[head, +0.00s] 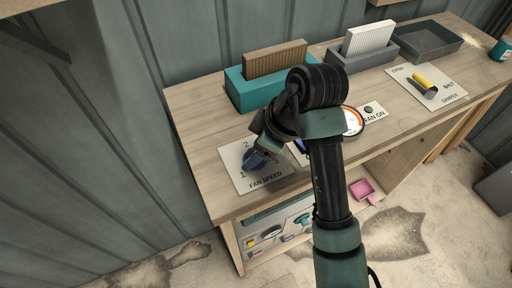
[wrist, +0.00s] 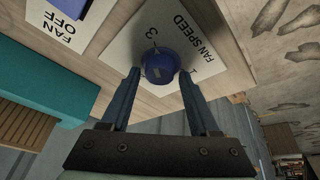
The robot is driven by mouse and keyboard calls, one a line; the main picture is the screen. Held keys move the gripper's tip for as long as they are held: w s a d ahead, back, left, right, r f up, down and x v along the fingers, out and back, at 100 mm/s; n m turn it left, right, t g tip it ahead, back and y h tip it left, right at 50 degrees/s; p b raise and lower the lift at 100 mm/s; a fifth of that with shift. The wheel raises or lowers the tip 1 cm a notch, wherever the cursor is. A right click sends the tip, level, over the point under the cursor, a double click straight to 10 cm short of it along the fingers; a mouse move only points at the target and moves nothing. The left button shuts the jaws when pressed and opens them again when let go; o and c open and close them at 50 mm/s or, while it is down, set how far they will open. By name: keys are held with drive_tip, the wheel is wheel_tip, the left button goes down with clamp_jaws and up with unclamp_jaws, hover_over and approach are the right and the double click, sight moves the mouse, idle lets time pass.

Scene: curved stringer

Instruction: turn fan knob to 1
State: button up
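The blue fan knob (wrist: 158,66) sits on a pale plate (wrist: 205,62) marked FAN SPEED, with a 3 and a 1 readable in the wrist view. In the head view, the plate (head: 243,178) lies at the bench's front left, with a 2 and a 1 visible. My gripper (wrist: 160,73) is at the knob, with its fingers apart, one on each side of it. I cannot tell whether both fingertips touch the knob. In the head view my gripper (head: 258,158) covers much of the knob. The knob's setting is not clear.
A FAN OFF plate (wrist: 73,14) is beside the speed plate. A teal tray (head: 240,98) with a brown block (head: 275,59) stands behind. A grey tray (head: 385,58) with a white block and an empty tray (head: 440,38) stand further right.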

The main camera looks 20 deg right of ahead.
clamp_jaws()
